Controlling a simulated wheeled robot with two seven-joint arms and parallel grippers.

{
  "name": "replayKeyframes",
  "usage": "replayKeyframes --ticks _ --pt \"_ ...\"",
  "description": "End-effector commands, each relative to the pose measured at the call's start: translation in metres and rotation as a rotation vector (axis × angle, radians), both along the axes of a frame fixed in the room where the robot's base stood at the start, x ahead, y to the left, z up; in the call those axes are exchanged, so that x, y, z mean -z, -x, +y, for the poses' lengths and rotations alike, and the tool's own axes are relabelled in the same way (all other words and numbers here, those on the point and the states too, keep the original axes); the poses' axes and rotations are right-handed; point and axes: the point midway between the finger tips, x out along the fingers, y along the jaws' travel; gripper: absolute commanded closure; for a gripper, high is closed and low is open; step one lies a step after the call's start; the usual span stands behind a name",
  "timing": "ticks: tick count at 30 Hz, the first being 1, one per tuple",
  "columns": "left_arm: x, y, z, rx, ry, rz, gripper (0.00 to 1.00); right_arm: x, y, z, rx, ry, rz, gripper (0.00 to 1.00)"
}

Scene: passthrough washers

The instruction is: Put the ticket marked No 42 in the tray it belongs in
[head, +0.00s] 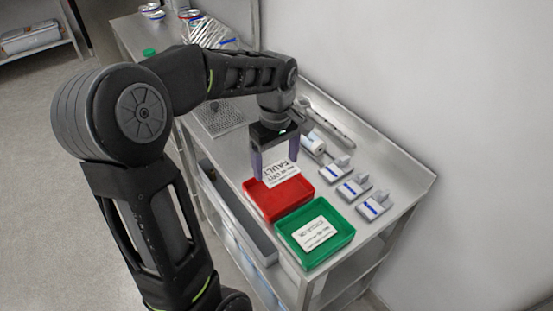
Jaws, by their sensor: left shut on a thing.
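A white ticket (283,176) with large dark lettering that reads FAULT, and smaller print too small to read surely, is at the red tray (290,211). My left gripper (275,167) points down over the back of that tray, its two fingers at either side of the ticket, shut on it. I cannot tell whether the ticket touches the tray floor. A green tray (322,258) stands in front and to the right, with another white ticket (314,233) lying in it. My right gripper is not in view.
Several small white blocks with blue stripes, such as one (373,206), stand right of the trays. A white and blue cylinder (314,143) and a long grey tool (328,122) lie behind. A perforated metal tray (219,117) is at the left. A wall bounds the right side.

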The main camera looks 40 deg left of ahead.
Motion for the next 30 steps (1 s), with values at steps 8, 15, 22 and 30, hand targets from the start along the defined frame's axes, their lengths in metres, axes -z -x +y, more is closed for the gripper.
replayKeyframes --ticks 8,15,22,30 --pt "0.03 0.0 0.0 0.0 0.0 0.0 0.6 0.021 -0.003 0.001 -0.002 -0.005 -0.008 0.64" --pt "0.047 0.0 0.0 0.0 0.001 0.001 0.6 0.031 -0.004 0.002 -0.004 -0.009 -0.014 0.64" --pt "0.048 0.0 0.0 0.0 0.001 0.001 0.6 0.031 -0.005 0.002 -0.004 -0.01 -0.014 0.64" --pt "0.047 0.0 0.0 0.0 0.001 0.001 0.6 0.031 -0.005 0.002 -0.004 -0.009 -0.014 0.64"
